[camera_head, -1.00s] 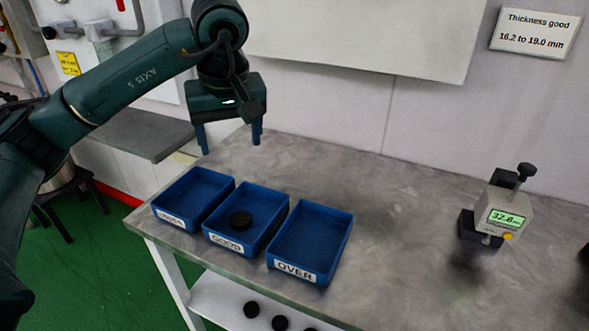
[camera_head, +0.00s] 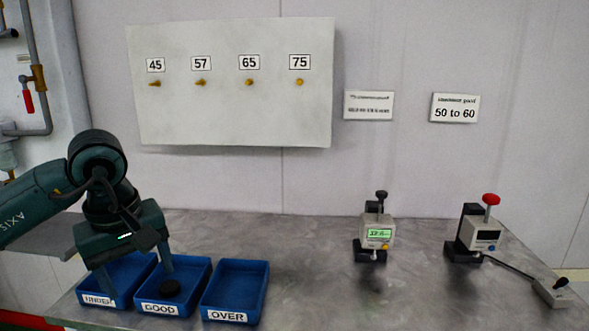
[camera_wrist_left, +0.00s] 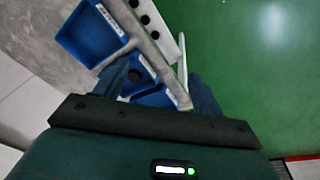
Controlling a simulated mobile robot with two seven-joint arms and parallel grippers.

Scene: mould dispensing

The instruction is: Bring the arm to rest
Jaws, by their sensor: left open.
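My left gripper (camera_head: 137,277) is open and empty above the blue trays at the lower left of the head view. Its two fingers hang down in front of the UNDER tray (camera_head: 97,300) and the GOOD tray (camera_head: 145,309). A black disc (camera_head: 170,288) lies in the GOOD tray. The OVER tray (camera_head: 235,290) stands to the right and looks empty. In the left wrist view, the two fingers (camera_wrist_left: 158,88) are spread apart, with blue trays beyond them. My right gripper is not in view.
A thickness gauge (camera_head: 376,232) with a green display stands mid-table. A second gauge with a red knob (camera_head: 485,235) stands at the right, cabled to a small box (camera_head: 553,292). The table (camera_head: 315,275) between trays and gauges is clear. A numbered board (camera_head: 232,110) hangs behind.

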